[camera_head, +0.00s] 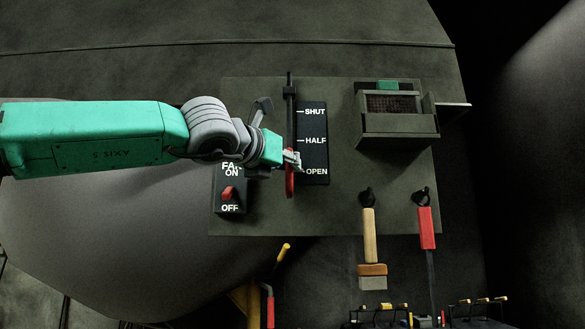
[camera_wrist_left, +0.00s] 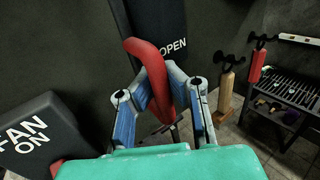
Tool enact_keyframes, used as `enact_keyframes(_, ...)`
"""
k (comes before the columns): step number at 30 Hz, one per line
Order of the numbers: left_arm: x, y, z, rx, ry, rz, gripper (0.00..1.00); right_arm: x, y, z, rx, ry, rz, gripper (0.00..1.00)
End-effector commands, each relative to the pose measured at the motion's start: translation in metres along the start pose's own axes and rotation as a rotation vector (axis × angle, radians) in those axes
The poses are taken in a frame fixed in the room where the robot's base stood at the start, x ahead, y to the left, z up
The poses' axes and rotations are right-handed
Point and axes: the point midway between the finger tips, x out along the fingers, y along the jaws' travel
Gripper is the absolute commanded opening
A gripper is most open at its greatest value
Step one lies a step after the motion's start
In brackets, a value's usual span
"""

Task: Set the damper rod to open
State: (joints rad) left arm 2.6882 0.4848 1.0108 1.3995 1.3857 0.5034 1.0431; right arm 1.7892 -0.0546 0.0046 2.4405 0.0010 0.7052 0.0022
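The damper rod (camera_head: 290,95) is a thin dark upright bar on the grey panel, beside a black plate (camera_head: 314,155) marked SHUT, HALF and OPEN from top to bottom. Its red handle (camera_head: 290,183) is at the low end, beside and just below the OPEN mark. My left gripper (camera_head: 291,161) is at this handle. In the left wrist view, the blue-padded fingers of my left gripper (camera_wrist_left: 162,92) lean inward on both sides of the red handle (camera_wrist_left: 148,55) and appear to grip it. Part of the rod is hidden behind the gripper. My right gripper is not in view.
A fan switch (camera_head: 228,193) sits left of the rod, under my left arm. A box with a dark mesh (camera_head: 390,103) is at the panel's upper right. A wooden-handled brush (camera_head: 369,235) and a red-handled tool (camera_head: 427,228) hang at the lower right.

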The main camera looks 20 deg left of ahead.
Motion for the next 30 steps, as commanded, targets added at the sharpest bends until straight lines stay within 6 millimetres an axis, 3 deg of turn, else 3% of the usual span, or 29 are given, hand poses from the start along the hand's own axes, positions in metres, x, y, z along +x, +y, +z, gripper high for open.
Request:
enact_keyframes(5, 0.002, -0.002, -0.007, 0.001, 0.014, -0.002, 0.0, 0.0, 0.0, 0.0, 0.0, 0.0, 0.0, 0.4)
enact_keyframes(6, 0.002, -0.002, -0.007, 0.001, 0.015, -0.002, 0.18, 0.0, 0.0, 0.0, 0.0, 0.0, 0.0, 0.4)
enact_keyframes(8, 0.002, -0.002, -0.007, 0.001, 0.014, -0.002, 0.34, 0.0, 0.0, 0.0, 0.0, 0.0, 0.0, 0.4)
enact_keyframes(20, -0.004, -0.001, -0.004, 0.0, 0.009, -0.002, 0.34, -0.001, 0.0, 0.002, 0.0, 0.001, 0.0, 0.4)
enact_keyframes(30, -0.071, 0.001, -0.003, 0.0, 0.006, -0.002, 0.34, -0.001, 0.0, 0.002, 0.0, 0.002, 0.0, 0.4)
